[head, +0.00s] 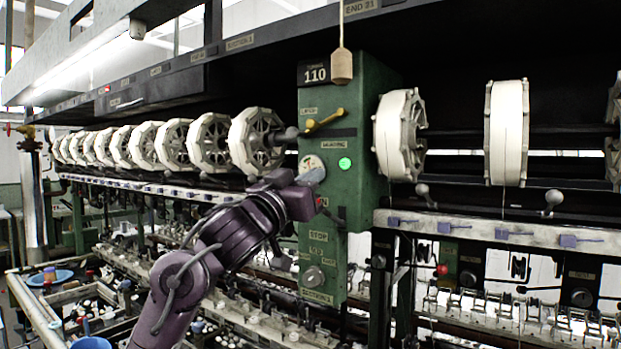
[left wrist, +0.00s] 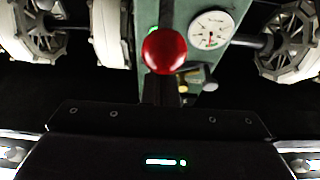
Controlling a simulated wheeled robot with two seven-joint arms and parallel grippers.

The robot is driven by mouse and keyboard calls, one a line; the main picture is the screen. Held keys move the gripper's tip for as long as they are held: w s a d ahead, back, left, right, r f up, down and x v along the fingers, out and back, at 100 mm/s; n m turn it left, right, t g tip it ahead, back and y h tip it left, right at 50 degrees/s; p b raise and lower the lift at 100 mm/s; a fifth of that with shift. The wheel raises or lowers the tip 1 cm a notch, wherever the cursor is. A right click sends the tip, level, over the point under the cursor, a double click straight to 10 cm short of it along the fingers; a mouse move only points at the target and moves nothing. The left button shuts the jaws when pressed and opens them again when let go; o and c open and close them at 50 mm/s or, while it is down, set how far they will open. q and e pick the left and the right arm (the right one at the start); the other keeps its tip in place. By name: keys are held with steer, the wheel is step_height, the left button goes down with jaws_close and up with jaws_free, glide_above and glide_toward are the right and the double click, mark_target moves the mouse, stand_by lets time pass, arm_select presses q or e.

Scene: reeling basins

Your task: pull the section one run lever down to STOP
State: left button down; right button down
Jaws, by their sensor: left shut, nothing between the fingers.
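The green control column (head: 350,215) for section one stands mid-picture in the head view, with a 110 plate, a lit green lamp and a STOP label (head: 318,237). My left gripper (head: 314,178) is shut and empty in front of the column, above the STOP label. The run lever's red knob (left wrist: 165,50) is large in the left wrist view, just beyond the dark gripper body. I cannot tell whether the fingers touch the knob. My right gripper is not in view.
A round dial gauge (left wrist: 212,30) is on the column near the knob. A yellow handle (head: 325,120) sits above my gripper, and a wooden tag (head: 341,66) hangs over the column. White reels (head: 400,135) flank the column on both sides.

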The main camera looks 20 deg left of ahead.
arm_select(q)
steer(key=shift+f, duration=0.1)
steer(key=shift+f+b, duration=0.3)
steer(key=shift+f, duration=0.1)
steer(key=shift+s+a+f+b, duration=0.1)
steer(key=shift+s+f+b, duration=0.15)
steer(key=shift+f+b, duration=0.25)
steer(key=shift+s+a+f+b, duration=0.1)
steer(key=shift+s+f+b, duration=0.2)
steer(key=shift+f, duration=0.35)
steer(key=shift+s+a+f+b, duration=0.1)
steer(key=shift+s+f+b, duration=0.1)
steer(key=shift+f+b, duration=0.35)
steer(key=shift+f, duration=0.1)
